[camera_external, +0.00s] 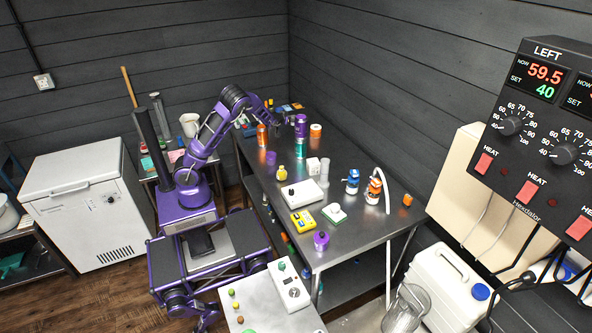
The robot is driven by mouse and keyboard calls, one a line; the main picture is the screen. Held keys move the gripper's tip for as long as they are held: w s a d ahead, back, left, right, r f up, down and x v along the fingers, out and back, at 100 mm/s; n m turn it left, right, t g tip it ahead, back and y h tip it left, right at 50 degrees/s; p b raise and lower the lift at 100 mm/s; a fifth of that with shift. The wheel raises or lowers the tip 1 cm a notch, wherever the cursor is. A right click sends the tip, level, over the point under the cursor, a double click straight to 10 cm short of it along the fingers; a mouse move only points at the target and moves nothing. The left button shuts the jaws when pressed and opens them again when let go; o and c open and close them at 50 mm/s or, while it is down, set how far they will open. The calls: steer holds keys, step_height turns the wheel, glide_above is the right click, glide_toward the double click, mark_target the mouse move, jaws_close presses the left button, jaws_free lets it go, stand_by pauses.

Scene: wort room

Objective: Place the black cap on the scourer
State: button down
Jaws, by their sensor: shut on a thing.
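My gripper (300,138) is at the end of my arm, over the far half of the steel table. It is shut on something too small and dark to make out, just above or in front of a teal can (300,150). I cannot clearly pick out the black cap anywhere. A white and green pad (334,213), which looks like the scourer, lies flat on the near half of the table, well apart from my gripper.
The steel table (350,240) also holds an orange can (261,136), a purple cup (271,158), a yellow bottle (282,173), a white box (301,194), a yellow block (302,221), a purple bottle (321,240) and a blue-topped jar (352,182). A white tap pipe (386,190) rises at the right edge.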

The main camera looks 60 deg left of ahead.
step_height(320, 180, up, 17)
steer(key=w+d+m+t+h+p, duration=0.1)
steer(key=w+d+m+h, duration=0.2)
steer(key=d, duration=0.6)
steer(key=w+d+m+t+h+p, duration=0.1)
steer(key=w+d+m+h, duration=0.25)
steer(key=d, duration=0.55)
steer(key=m+g+h+p, duration=0.2)
steer(key=m+g+h, duration=0.6)
steer(key=m+h, duration=0.6)
glide_above(335, 211)
steer(key=a, duration=0.3)
steer(key=shift+y, duration=0.35)
steer(key=f, duration=1.6)
steer(key=shift+w, duration=0.2)
steer(key=shift+f+b, duration=0.75)
steer(key=shift+f, duration=1.5)
